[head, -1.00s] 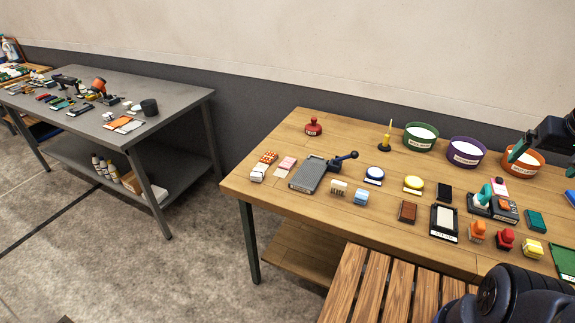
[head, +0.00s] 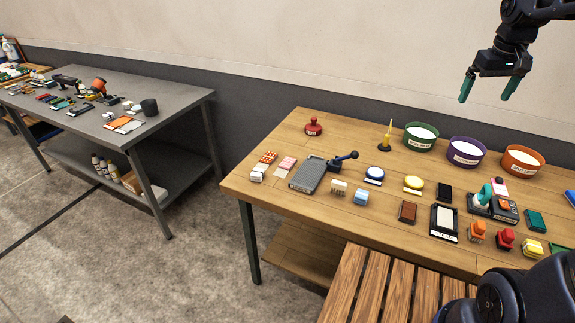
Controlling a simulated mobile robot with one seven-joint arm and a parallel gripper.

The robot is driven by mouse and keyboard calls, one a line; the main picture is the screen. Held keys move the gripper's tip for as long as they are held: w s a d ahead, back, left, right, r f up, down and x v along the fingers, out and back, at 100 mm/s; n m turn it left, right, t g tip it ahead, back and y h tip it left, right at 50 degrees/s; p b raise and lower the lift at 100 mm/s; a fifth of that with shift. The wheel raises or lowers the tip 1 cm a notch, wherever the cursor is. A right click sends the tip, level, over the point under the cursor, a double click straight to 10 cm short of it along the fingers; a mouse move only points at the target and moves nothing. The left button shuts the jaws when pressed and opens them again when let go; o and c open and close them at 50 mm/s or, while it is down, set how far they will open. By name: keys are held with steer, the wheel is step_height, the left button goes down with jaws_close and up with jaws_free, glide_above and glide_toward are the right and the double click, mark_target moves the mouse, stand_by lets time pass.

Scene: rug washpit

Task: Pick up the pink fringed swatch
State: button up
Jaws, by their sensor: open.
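A small flat pink piece (head: 287,162) lies near the left end of the wooden table, behind a paler pink-white piece (head: 282,171). Another pink item (head: 498,185) stands at the right, behind the teal-handled tool. Fringe is too small to make out on either. My gripper (head: 487,96) hangs at the upper right, above the bowls and well to the right of the left pink piece. Its two green-tipped fingers are apart with nothing between them.
The wooden table (head: 330,214) holds a grey slab with a blue-knobbed lever (head: 308,174), a red knobbed item (head: 313,127), a yellow spike (head: 386,137) and several blocks. Green (head: 420,137), purple (head: 466,153) and orange (head: 523,161) bowls line the back right. A slatted bench (head: 375,290) stands in front.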

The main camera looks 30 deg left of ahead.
steer(key=w+a+f+n+g, duration=0.1)
steer(key=w+a+n, duration=0.1)
steer(key=w+a, duration=0.45)
steer(key=w+a+f+n, duration=0.1)
steer(key=w+a+n, duration=0.15)
steer(key=a, duration=0.65)
steer(key=w+a+f+n+h, duration=0.1)
steer(key=a+f, duration=0.2)
steer(key=a, duration=0.3)
steer(key=w+a+f+n+g, duration=0.1)
steer(key=w+a+f, duration=0.1)
steer(key=a, duration=0.4)
steer(key=w+a+f+n+h, duration=0.1)
steer(key=a+f, duration=0.2)
steer(key=a, duration=0.3)
steer(key=n+h, duration=0.3)
steer(key=n, duration=0.2)
glide_above(287, 162)
steer(key=a, duration=0.5)
step_height(287, 162, down, 22)
steer(key=shift+y, duration=0.3)
steer(key=shift+x, duration=5.1)
steer(key=shift+s+d+r, duration=0.1)
steer(key=shift+s+d, duration=0.05)
steer(key=shift+d, duration=0.05)
steer(key=shift+c, duration=0.5)
steer(key=c, duration=1)
